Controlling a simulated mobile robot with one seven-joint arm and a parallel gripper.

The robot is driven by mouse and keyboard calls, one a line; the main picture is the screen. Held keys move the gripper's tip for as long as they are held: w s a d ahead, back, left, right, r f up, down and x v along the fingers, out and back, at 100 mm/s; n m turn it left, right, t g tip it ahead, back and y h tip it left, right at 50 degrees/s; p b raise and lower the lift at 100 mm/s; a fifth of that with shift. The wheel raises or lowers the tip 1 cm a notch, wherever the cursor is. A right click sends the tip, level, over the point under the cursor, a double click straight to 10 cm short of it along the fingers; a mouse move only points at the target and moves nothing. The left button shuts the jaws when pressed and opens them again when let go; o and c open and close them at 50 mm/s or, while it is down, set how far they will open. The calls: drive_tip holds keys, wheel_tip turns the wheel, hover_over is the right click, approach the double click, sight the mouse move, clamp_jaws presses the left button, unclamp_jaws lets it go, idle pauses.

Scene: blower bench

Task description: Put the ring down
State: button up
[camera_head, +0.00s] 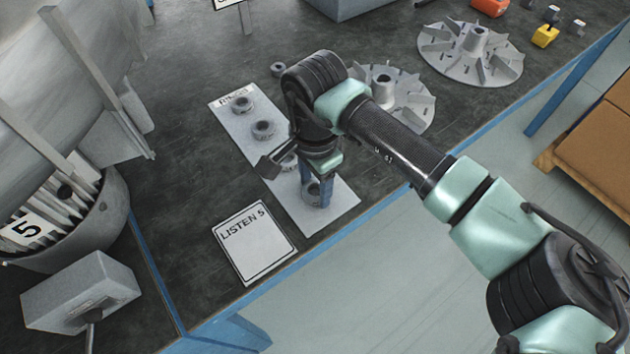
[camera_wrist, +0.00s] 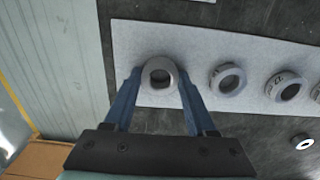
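A grey ring (camera_wrist: 159,72) sits between the two blue fingers of my gripper (camera_wrist: 160,76) in the wrist view, with a finger against each side. In the head view my gripper (camera_head: 316,192) points down over the near end of the white ring sheet (camera_head: 333,210), and the ring (camera_head: 312,188) shows between its fingers. The ring is at or just above the sheet; I cannot tell if it touches. More grey rings lie along the sheet, including one ring (camera_head: 263,129) and a farther one (camera_head: 239,104). Another ring (camera_wrist: 227,79) is beside the held one in the wrist view.
A card marked LISTEN 5 (camera_head: 254,243) lies left of the sheet. A loose small ring (camera_head: 278,69) lies beyond it. Finned impellers (camera_head: 470,52) stand at the back right. A large blower housing (camera_head: 75,225) fills the left. The blue bench edge is close by.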

drive_tip(key=o, duration=0.4)
drive_tip(key=shift+r+p, duration=0.5)
drive_tip(key=shift+r, duration=0.05)
wheel_tip(320, 180, up, 12)
drive_tip(key=shift+f+p, duration=0.2)
drive_tip(key=shift+p, duration=0.1)
